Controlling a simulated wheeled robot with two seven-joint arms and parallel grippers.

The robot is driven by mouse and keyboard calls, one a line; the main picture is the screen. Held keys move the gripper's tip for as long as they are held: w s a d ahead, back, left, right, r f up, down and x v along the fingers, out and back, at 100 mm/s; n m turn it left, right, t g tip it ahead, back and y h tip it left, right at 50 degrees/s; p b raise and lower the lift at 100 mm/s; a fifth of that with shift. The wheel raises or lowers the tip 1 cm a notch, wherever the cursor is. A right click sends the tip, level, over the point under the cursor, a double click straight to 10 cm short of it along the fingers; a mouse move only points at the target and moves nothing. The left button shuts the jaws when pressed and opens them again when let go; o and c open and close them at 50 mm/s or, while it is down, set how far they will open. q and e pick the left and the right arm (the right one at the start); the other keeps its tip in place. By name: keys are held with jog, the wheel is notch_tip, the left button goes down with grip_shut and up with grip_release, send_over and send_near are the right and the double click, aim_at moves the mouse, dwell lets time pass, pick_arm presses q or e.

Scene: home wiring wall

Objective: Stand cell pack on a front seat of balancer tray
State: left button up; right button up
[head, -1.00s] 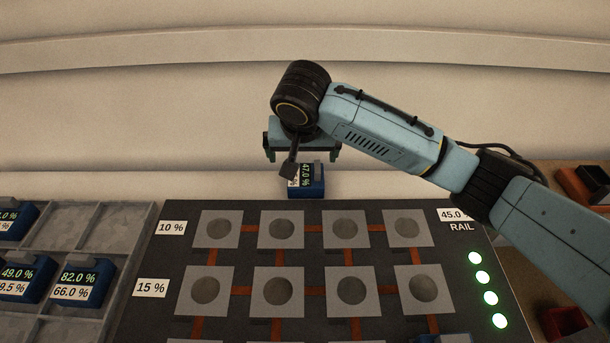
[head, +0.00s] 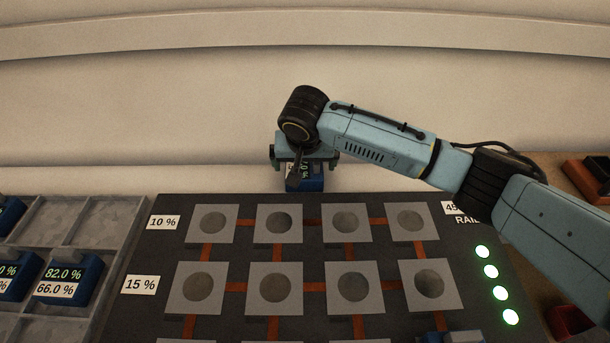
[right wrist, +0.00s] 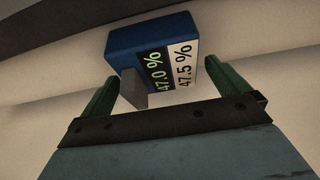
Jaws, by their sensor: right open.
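The cell pack (head: 304,184) is a blue block marked 47.0 % and 47.5 %, just behind the far edge of the dark balancer tray (head: 148,222). My right gripper (head: 306,166) is open above it and partly covers it in the head view. In the right wrist view the cell pack (right wrist: 150,52) shows tilted, just beyond and between the green fingertips (right wrist: 162,75), not gripped. The tray has rows of grey square seats with round discs, labelled 10 % and 15 %. Its front part is cut off by the picture's bottom edge. My left gripper is out of view.
A grey compartment rack (head: 110,235) at the left holds several blue packs, one marked 82.0 % and 66.0 % (head: 70,283). Another blue pack (head: 434,336) shows at the bottom edge. Green lights (head: 490,272) line the tray's right side. Dark bins (head: 588,180) stand at far right.

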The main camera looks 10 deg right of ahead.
jog(key=shift+w+f, duration=0.15)
jog(key=shift+f, duration=0.15)
jog(key=shift+c, duration=0.4)
jog(key=c, duration=1.2)
jog(key=shift+r, duration=0.1)
